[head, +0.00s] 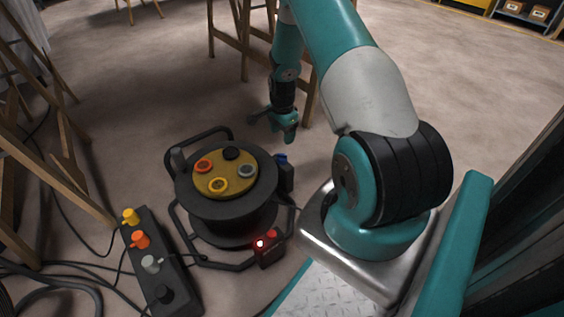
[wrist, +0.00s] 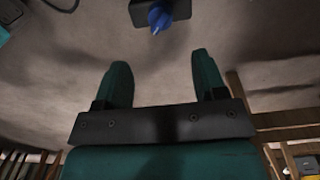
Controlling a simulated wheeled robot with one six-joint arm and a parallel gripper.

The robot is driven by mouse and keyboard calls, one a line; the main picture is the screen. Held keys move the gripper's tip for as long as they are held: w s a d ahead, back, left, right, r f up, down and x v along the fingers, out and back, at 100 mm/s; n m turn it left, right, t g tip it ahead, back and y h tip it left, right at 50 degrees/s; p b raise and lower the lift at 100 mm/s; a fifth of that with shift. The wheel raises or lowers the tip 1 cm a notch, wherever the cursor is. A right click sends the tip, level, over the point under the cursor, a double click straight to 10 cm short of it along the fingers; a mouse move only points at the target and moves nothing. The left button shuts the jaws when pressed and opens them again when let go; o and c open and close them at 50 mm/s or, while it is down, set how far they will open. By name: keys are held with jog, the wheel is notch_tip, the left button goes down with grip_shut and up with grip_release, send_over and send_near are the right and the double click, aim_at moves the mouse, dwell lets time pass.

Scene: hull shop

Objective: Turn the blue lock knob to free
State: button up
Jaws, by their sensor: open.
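The blue lock knob (head: 281,159) sits on top of a small dark box (head: 286,178) at the right side of the cable reel (head: 225,213). In the wrist view the knob (wrist: 159,17) shows at the top centre, beyond the fingertips, on its dark mount (wrist: 181,10). Its exact setting is too small to read. My gripper (head: 283,138) hangs a little behind and above the knob in the head view, apart from it. In the wrist view my gripper (wrist: 162,72) has its two teal fingers spread with nothing between them.
The reel's yellow face (head: 223,184) carries several round sockets. A red-lit box (head: 268,248) sits at the reel's front. A dark strip with coloured plugs (head: 165,278) and loose cables lie at the left. Wooden trestles (head: 235,50) stand behind; open floor (head: 470,100) lies right.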

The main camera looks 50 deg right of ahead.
aim_at(282, 156)
notch_tip(282, 156, down, 11)
jog(key=b, duration=0.5)
jog(key=shift+r, duration=0.1)
jog(key=c, duration=0.9)
